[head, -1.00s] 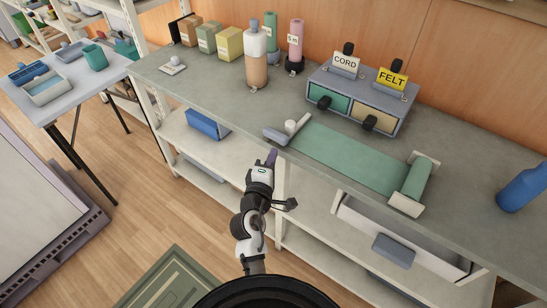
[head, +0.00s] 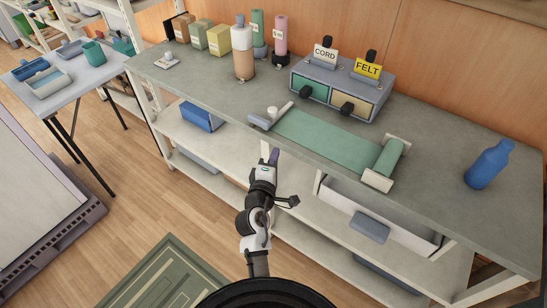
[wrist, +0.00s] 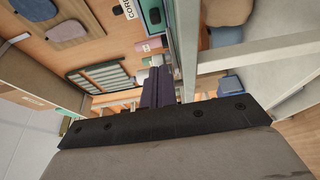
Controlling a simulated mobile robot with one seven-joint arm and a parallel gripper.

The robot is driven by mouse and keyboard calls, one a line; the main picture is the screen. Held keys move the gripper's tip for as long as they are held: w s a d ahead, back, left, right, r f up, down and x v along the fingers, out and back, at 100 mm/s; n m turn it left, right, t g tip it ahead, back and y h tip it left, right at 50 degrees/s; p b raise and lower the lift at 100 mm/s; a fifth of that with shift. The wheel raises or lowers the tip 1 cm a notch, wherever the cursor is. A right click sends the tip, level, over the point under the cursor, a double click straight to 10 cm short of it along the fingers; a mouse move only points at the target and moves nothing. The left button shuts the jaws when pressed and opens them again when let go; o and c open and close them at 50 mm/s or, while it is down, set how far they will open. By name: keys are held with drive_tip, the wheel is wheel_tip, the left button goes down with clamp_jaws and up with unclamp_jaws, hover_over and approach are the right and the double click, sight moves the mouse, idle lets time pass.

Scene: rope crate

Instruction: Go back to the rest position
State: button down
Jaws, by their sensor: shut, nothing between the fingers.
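My gripper (head: 274,157) is shut and empty at the front edge of the workbench (head: 214,92), in front of the left end of the green roll mat. It points toward the bench, with the arm reaching up from my base. In the wrist view the purple fingers (wrist: 158,86) are together beyond the dark gripper body, with nothing between them.
On the bench are a green mat roller (head: 335,143), a drawer box (head: 340,93) with CORD and FELT signs, a blue bottle (head: 488,166) and a tan bottle (head: 243,52). A drawer (head: 378,218) juts out below. A small table (head: 68,74) stands left. Open floor lies front left.

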drive_tip(key=shift+s+d, duration=0.35)
